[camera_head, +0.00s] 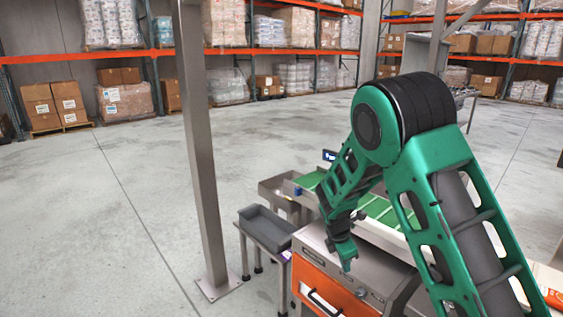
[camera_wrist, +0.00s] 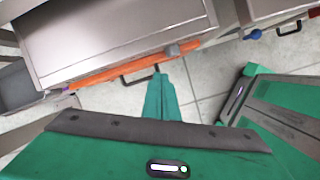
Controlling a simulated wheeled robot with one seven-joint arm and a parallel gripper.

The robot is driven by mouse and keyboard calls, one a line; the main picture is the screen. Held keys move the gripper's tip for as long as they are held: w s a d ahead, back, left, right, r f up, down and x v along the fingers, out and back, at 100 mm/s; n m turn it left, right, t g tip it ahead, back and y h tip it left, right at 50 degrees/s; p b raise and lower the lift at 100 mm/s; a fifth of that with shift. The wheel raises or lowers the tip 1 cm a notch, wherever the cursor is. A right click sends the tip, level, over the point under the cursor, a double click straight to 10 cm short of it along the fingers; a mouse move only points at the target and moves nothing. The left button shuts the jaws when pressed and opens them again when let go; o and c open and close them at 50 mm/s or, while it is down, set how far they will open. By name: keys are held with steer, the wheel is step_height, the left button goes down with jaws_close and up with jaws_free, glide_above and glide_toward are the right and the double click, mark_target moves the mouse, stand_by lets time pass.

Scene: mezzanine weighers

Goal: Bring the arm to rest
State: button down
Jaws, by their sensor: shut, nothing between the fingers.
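My green arm bends at a black-banded joint in the right of the head view, and its forearm reaches down to the left. My gripper (camera_head: 347,265) points down in front of the steel cabinet (camera_head: 325,249), near its top edge. In the wrist view my gripper (camera_wrist: 158,72) shows as green fingers closed together, with nothing between them. Its tips appear close to the cabinet's orange front and dark handle in that view; I cannot tell the exact gap.
The cabinet's orange drawer (camera_head: 325,291) has a dark handle. A grey tray (camera_head: 266,228) stands on a small table to its left. A green-topped conveyor (camera_head: 385,212) lies behind. A steel post (camera_head: 201,150) rises at left. Open floor (camera_head: 90,220) spreads left, with pallet racks beyond.

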steer(key=s+d+r+m+g+y, duration=0.1)
steer(key=s+d+r+m+g, duration=0.1)
steer(key=s+d+r+m, duration=1.35)
steer(key=s+d+r+m+y, duration=0.1)
steer(key=s+m, duration=0.5)
steer(key=s, duration=0.6)
steer(key=s+d+r+m+y, duration=0.1)
steer(key=s+d+r+m, duration=0.2)
steer(key=s, duration=1)
steer(key=r+m, duration=0.1)
steer(key=m, duration=0.1)
steer(key=shift+s+r+m, duration=0.2)
steer(key=shift+r+m, duration=0.05)
steer(key=shift+m, duration=0.1)
steer(key=shift+w+a+f, duration=0.1)
steer(key=shift+w+f, duration=0.15)
steer(key=shift+w, duration=0.4)
